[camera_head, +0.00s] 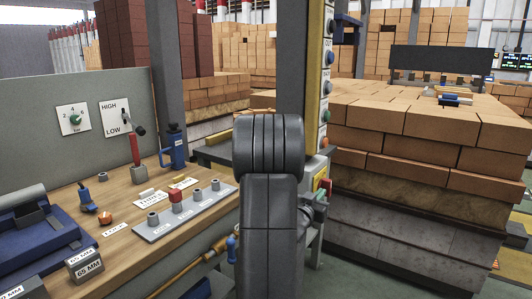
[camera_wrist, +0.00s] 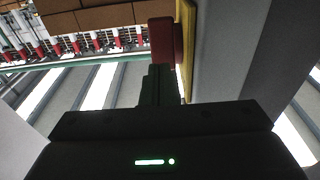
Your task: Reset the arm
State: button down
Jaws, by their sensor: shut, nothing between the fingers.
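My arm stands upright in the middle of the head view, and its dark grey links (camera_head: 270,190) hide part of what is behind. My gripper does not show in the head view. In the wrist view my gripper (camera_wrist: 160,70) is shut and empty, its dark fingers together. A red part (camera_wrist: 164,42) on a yellow-edged panel shows just beyond the fingertips; I cannot tell whether they touch it.
A yellow control post (camera_head: 322,75) with buttons stands right of my arm. A brick stack (camera_head: 420,130) fills the right.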

jog(key=s+a+r+p, duration=0.2)
jog(key=s+a+p, duration=0.2)
jog(key=s, duration=0.3)
jog(key=shift+a+g+y, duration=0.3)
jog(key=shift+g, duration=0.1)
